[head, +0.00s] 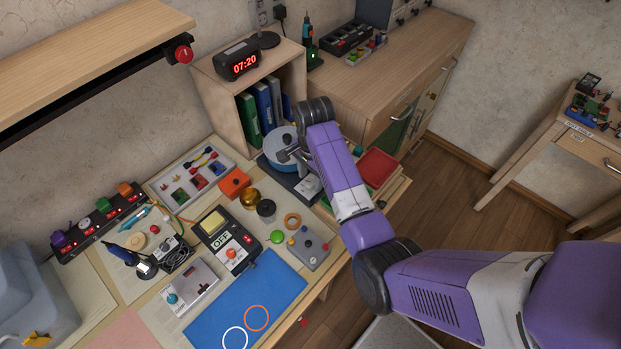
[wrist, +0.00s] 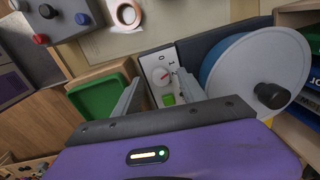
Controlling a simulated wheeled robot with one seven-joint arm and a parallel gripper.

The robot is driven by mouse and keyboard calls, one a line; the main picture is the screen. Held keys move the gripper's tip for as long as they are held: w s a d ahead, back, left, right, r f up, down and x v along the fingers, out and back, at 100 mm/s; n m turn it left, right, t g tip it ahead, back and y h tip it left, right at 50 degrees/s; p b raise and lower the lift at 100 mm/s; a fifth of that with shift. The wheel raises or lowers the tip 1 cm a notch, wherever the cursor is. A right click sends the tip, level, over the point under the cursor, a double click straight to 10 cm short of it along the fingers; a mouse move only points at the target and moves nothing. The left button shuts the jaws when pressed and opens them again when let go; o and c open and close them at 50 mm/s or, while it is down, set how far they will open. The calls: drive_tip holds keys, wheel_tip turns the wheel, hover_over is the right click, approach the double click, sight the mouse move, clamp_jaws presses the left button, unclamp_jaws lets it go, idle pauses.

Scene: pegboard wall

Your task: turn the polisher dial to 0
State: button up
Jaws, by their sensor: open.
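The polisher dial (wrist: 166,75) is a round knob with a red mark on a white panel, seen between my fingers in the wrist view. In the head view my arm partly covers the polisher.
A green tray (wrist: 97,97) lies left of the panel, and a roll of tape (wrist: 125,14) above it. In the head view, a shelf with binders (head: 250,112) stands behind the polisher, a red tray (head: 377,167) to its right, and a grey button box (head: 308,248) in front.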

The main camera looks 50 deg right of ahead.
drive_tip(key=shift+f, duration=0.75)
clamp_jaws()
drive_tip(key=n+p, duration=0.1)
drive_tip(key=n, duration=0.2)
drive_tip(key=shift+r+p, duration=0.1)
drive_tip(key=shift+p, duration=0.25)
drive_tip(key=n, duration=0.5)
drive_tip(key=shift+d+n, duration=0.1)
drive_tip(key=shift+n, duration=0.2)
